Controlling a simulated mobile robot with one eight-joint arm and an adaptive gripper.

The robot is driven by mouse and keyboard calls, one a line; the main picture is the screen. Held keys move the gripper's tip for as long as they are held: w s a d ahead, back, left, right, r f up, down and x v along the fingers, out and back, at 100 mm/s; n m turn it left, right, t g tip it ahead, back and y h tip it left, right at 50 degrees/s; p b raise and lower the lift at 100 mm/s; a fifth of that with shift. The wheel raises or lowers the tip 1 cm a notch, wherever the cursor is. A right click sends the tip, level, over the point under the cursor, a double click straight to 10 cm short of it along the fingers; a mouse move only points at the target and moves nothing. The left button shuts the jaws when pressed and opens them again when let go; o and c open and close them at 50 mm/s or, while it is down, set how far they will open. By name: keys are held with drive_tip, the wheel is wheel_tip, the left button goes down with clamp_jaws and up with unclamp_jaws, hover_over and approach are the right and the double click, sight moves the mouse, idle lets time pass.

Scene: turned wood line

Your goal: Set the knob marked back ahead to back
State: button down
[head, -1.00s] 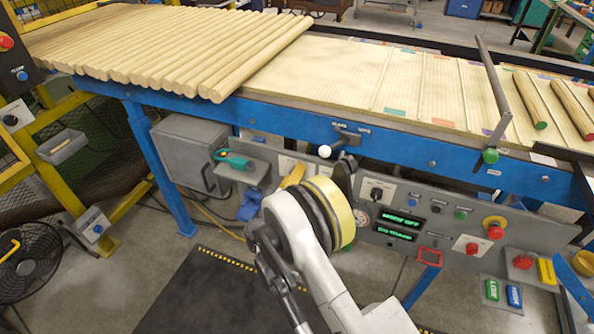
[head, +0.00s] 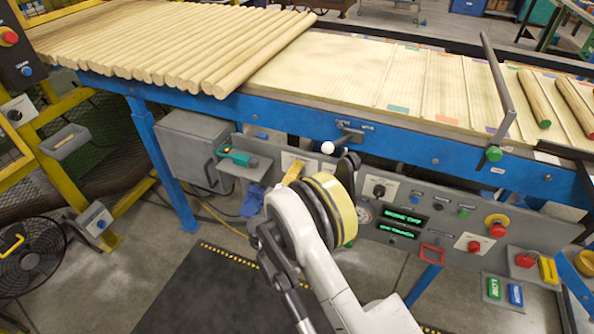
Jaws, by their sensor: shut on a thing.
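My gripper (head: 347,168) reaches the grey control panel under the conveyor. My pale wrist with its yellow ring hides most of it; one dark finger part shows above the ring, just right of and below a white ball (head: 327,147) on a lever. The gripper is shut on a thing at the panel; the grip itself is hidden. The knob marked back ahead cannot be picked out by its lettering, which is too small to read. A black selector knob (head: 379,190) on a white plate stands clear to the right of my gripper.
Green displays (head: 404,218), a red mushroom button (head: 497,226) and other buttons sit right on the panel. A grey shelf (head: 243,170) with a teal tool juts out at left. The blue rail (head: 420,152) runs above. The dark floor mat (head: 215,295) is clear.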

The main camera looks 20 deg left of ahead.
drive_tip(key=n, duration=0.4)
drive_tip(key=shift+n, duration=2.2)
drive_tip(key=c, duration=1)
unclamp_jaws()
drive_tip(key=shift+d, duration=0.1)
drive_tip(key=shift+c, duration=0.2)
drive_tip(key=s, duration=0.7)
drive_tip(key=shift+s+a, duration=0.2)
drive_tip(key=shift+a, duration=0.15)
